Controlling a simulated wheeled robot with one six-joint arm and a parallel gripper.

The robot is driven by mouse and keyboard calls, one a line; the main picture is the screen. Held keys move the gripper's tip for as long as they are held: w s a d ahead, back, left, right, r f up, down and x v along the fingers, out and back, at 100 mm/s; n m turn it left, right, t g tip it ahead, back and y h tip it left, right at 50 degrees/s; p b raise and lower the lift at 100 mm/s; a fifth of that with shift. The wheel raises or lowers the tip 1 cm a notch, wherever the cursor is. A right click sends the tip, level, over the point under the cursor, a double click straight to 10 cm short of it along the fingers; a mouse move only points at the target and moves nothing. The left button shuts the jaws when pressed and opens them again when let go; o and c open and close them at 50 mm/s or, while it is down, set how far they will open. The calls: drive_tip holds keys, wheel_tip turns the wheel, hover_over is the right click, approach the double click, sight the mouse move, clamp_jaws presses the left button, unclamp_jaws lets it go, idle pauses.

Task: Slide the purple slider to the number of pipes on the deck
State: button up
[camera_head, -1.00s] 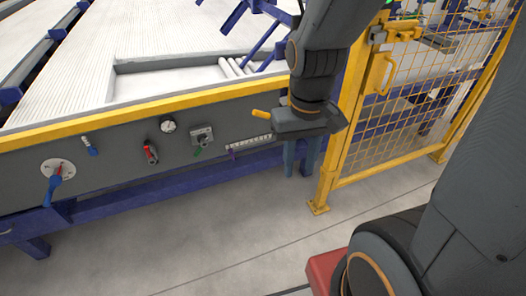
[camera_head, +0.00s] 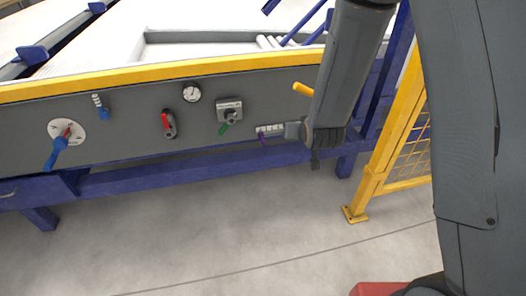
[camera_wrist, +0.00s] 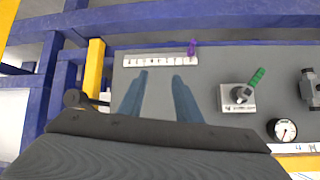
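The purple slider (camera_head: 263,140) sits on a white numbered scale (camera_head: 271,129) on the grey panel. In the wrist view the purple slider (camera_wrist: 192,47) is near the scale's right end; the scale (camera_wrist: 150,61) appears inverted and its numbers are too small to read surely. My gripper (camera_wrist: 159,76) is open and empty, its two blue-grey fingers pointing toward the scale, left of the slider. In the head view my gripper (camera_head: 294,131) is beside the scale's right end, partly covering it. White pipes (camera_head: 270,41) lie on the deck (camera_head: 200,37), partly hidden by my arm.
The panel also carries a green-handled switch (camera_head: 229,112), a gauge (camera_head: 192,92), a red-handled valve (camera_head: 169,122) and a blue-handled dial (camera_head: 66,133). A yellow knob (camera_head: 303,89) sticks out near my arm. A yellow fence (camera_head: 395,140) stands at right. The floor in front is clear.

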drive_tip(key=w+a+f+t+y+b, duration=0.1)
drive_tip(key=w+a+f+t+b, duration=0.4)
drive_tip(key=f, duration=0.5)
drive_tip(key=t+y+b, duration=0.2)
drive_tip(key=b, duration=0.5)
approach(261, 136)
drive_tip(key=shift+n, duration=0.3)
drive_tip(key=x, duration=0.2)
drive_tip(key=b+x, duration=0.1)
drive_tip(key=x, duration=0.4)
drive_tip(key=shift+w+d+f+b, duration=0.1)
drive_tip(key=shift+w+f+b, duration=0.2)
drive_tip(key=shift+b, duration=0.1)
clamp_jaws()
